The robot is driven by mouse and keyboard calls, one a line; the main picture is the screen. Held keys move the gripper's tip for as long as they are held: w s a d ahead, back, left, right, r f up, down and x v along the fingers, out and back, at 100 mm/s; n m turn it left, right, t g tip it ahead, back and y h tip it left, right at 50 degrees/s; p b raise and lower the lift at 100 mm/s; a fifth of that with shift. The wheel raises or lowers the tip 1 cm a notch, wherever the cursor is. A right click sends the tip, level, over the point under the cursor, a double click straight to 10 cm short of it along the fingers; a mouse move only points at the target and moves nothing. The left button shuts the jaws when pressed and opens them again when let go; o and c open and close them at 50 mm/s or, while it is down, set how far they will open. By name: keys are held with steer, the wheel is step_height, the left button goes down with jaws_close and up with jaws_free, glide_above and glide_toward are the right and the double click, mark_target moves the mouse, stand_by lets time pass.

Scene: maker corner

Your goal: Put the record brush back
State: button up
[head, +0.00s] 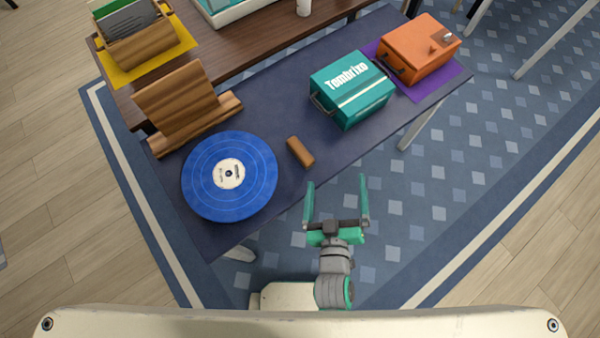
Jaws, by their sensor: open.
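A small brown wooden block, which looks like the record brush (300,151), lies on the dark blue tabletop. It is just right of a blue record (207,190) and apart from it. My gripper (336,180) is open and empty, its teal fingers spread and pointing toward the table. In the picture it is below and right of the brush, by the table's near edge. It does not touch the brush.
A wooden stand (178,107) is behind the record. A teal box (350,90) and an orange box (422,50) on a purple mat (460,76) are at right. A wooden crate (145,50) sits on a yellow mat (118,78) at upper left. The tabletop between brush and teal box is clear.

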steer(key=s+a+r+m, duration=0.1)
steer(key=s+a+m, duration=0.1)
steer(key=s+a, duration=0.2)
steer(key=s+a+r+m+y, duration=0.1)
steer(key=s+a, duration=0.4)
steer(key=s, duration=0.5)
steer(key=shift+a+r+m, duration=0.15)
steer(key=shift+m, duration=0.35)
